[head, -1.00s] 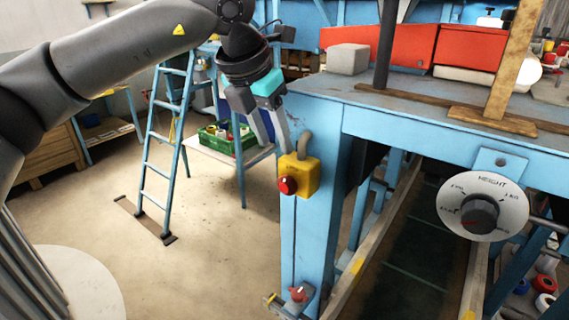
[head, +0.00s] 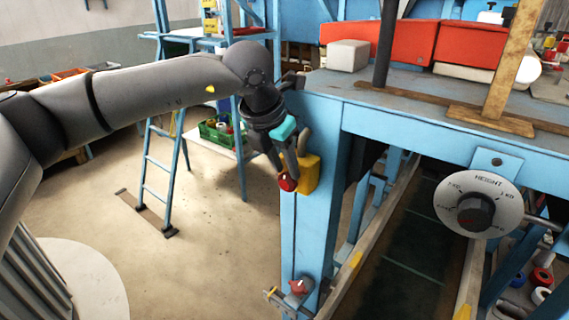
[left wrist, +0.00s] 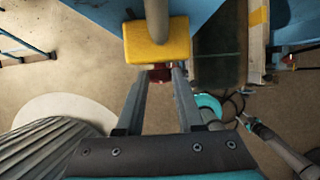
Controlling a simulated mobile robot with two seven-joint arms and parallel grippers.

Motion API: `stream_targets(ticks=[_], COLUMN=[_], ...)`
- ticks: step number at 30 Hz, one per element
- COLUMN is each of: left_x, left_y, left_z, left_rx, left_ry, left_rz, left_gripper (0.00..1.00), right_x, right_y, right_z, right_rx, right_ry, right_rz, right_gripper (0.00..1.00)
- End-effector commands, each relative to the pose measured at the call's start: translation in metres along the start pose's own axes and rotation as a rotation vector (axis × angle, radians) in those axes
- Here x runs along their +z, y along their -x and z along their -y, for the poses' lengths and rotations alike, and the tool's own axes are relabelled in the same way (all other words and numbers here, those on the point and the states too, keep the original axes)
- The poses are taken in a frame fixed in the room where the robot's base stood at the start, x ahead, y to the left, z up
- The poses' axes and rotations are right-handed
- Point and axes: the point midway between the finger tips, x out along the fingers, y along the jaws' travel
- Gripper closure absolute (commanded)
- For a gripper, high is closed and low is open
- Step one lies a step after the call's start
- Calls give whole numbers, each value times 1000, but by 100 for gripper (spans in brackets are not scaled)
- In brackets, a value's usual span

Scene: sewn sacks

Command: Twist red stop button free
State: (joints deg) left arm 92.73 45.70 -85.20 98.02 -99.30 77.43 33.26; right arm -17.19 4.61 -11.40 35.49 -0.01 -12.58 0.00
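The red stop button (head: 287,183) sits on the front of a yellow box (head: 309,174) fixed to the blue post. In the left wrist view the button (left wrist: 160,74) is partly hidden beneath the yellow box (left wrist: 158,44). My left gripper (head: 284,170) has come down to the button from above left. In the left wrist view its two fingers (left wrist: 161,76) are apart, one on each side of the button, with narrow gaps seeming to show. Contact is not clear.
The blue machine table (head: 420,115) stands to the right, with a dial marked HEIGHT (head: 479,205) on its front. A small red knob (head: 298,286) sits low on the post. A ladder (head: 158,165) and a green crate (head: 218,132) stand behind. Floor left of the post is clear.

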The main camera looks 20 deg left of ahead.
Motion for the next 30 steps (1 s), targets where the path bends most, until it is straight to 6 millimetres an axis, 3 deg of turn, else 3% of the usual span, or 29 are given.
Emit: stream_targets(ticks=[1, 8, 30], left_x=[0, -1, -5], left_y=[0, 0, -4], left_z=[0, 0, 0], left_rx=[0, 0, -1], left_ry=[0, 0, -1], left_rz=[0, -2, -16], left_gripper=[74, 100, 100], right_x=[0, -1, -1], right_y=[0, 0, 0], right_z=[0, 0, 0], right_rx=[0, 0, 0], right_ry=[0, 0, 1], right_rz=[-1, -1, -1], right_gripper=[50, 50, 50])
